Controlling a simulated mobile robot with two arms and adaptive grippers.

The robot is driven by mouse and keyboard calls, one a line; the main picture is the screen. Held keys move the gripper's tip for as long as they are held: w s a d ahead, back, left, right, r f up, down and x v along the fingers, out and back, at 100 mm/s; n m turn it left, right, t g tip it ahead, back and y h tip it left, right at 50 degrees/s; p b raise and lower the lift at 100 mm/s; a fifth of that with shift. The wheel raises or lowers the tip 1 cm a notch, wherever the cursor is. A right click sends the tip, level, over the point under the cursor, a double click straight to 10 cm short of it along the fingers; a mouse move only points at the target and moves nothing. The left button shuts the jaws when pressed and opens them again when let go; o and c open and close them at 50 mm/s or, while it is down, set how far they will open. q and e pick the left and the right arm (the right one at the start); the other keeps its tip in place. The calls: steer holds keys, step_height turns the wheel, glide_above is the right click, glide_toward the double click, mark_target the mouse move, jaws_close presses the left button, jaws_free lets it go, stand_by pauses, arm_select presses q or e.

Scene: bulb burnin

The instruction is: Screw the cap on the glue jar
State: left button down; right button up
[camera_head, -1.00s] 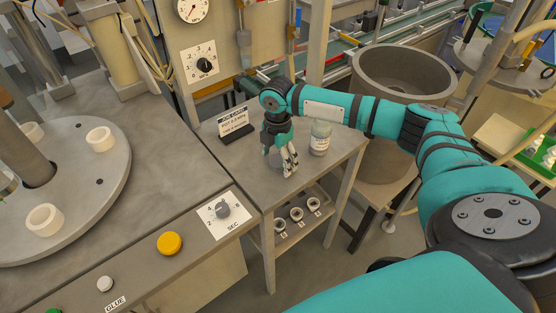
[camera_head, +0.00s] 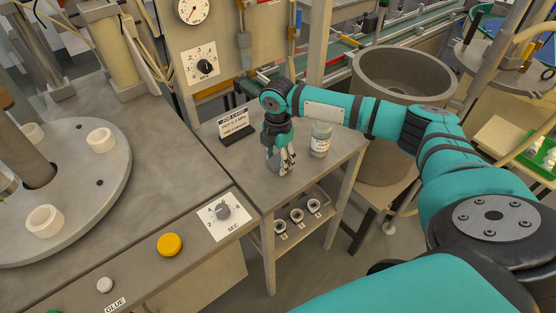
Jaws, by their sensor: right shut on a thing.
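The glue jar (camera_head: 320,142), a small pale jar with a white label, stands upright on the small grey side table (camera_head: 245,165). My right gripper (camera_head: 284,169) points down just left of the jar, low over the table top and apart from the jar. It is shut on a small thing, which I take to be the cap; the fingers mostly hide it. My left gripper is not in view.
A job card (camera_head: 234,123) stands at the back of the side table. Several ringed parts sit on the shelf below. At left is a bench with a round turntable (camera_head: 85,185), white cups, a dial and a yellow button (camera_head: 170,244). A large grey bin (camera_head: 400,75) stands behind my right arm.

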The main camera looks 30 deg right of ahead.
steer(key=shift+r, duration=0.7)
steer(key=shift+s+r+b, duration=0.2)
steer(key=shift+r, duration=0.25)
steer(key=shift+s+r+b, duration=0.2)
steer(key=shift+r, duration=0.25)
steer(key=s+r+b, duration=0.1)
steer(key=s, duration=1.4)
steer(key=shift+a+r+b, duration=0.2)
steer(key=shift+r+b, duration=0.1)
steer(key=shift+b, duration=0.1)
